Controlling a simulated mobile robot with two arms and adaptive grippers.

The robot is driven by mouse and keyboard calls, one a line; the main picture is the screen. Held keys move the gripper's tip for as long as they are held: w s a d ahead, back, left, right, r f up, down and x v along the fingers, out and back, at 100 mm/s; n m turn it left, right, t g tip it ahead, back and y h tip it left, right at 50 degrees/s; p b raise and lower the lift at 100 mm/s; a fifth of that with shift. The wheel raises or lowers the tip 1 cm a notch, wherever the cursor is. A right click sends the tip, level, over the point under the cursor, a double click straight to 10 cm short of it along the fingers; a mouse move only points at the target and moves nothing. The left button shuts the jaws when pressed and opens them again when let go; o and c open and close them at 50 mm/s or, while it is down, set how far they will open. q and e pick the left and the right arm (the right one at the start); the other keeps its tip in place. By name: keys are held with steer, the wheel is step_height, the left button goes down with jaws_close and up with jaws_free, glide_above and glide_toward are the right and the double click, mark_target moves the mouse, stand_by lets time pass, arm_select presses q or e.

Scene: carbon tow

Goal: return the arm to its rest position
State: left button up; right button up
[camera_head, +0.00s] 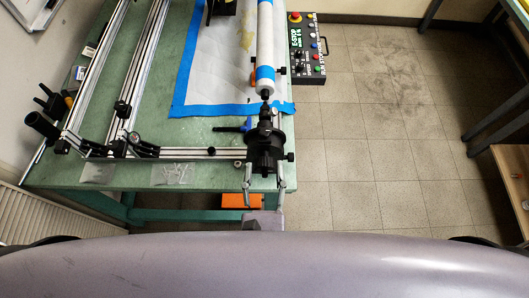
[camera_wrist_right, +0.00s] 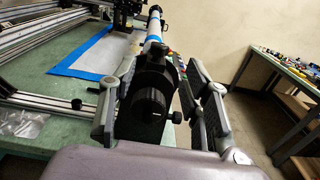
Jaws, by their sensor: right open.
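My right gripper (camera_head: 265,168) is at the table's front right corner. Its two grey fingers are spread, one on each side of a black cylindrical drive end (camera_head: 265,150). A white tube with blue bands (camera_head: 265,45) runs away from the drive end. My left gripper is not in view.
The green table (camera_head: 215,180) carries metal rails (camera_head: 135,75), a blue-edged white sheet (camera_head: 215,70) and clear bags (camera_head: 172,173). A control box with a red button (camera_head: 307,48) is at its right side. An orange object (camera_head: 241,201) is low under the front edge. Tiled floor (camera_head: 375,130) is free at right.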

steer(key=shift+s, duration=0.45)
steer(key=s+d+f+m+g+b, duration=0.1)
steer(key=s+d+f+m+g, duration=0.15)
steer(key=f, duration=0.95)
steer(key=s+d+f+m+g+b, duration=0.1)
steer(key=d+f+m+g, duration=0.25)
steer(key=f, duration=0.85)
steer(key=s+d+f+m+g+b, duration=0.1)
steer(key=d+f+m+g, duration=0.25)
steer(key=f, duration=0.85)
steer(key=s+d+f+m+g+b, duration=0.1)
steer(key=s+d+f+m+g, duration=0.2)
steer(key=s+d+f+m, duration=0.4)
steer(key=s+d+f+m+g+b, duration=0.2)
steer(key=s+d+f+m+g, duration=0.2)
steer(key=f+m, duration=1)
steer(key=s+d+m, duration=0.3)
steer(key=s, duration=0.2)
steer(key=shift+s+f+b, duration=0.2)
steer(key=shift+s+b, duration=0.1)
steer(key=shift+s, duration=0.05)
steer(key=shift+g, duration=0.25)
